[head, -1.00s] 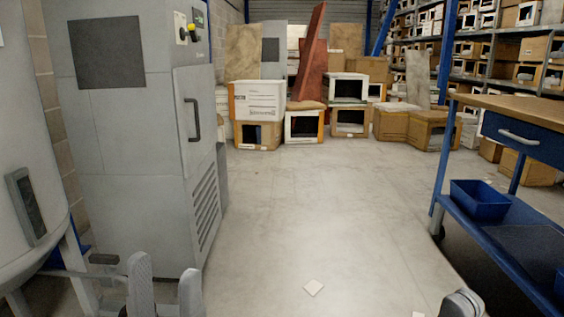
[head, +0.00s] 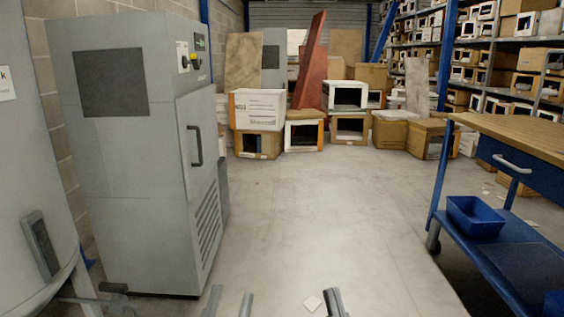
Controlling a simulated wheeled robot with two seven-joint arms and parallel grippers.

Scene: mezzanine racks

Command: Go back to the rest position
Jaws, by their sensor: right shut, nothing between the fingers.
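My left gripper (head: 229,304) shows at the bottom edge of the head view, left of the middle. Its two grey fingers stand apart with bare floor between them, so it is open and empty. My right gripper (head: 335,303) is at the bottom edge, just right of the middle. Its fingers are together and hold nothing. Only the tips of both grippers show; the rest is cut off by the frame. Neither gripper touches anything that I can see.
A grey cabinet (head: 135,195) stands at the left, beside a pale rounded tank (head: 30,150). A blue workbench (head: 520,160) with a blue bin (head: 474,216) is at the right. Boxes (head: 258,108) line the back.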

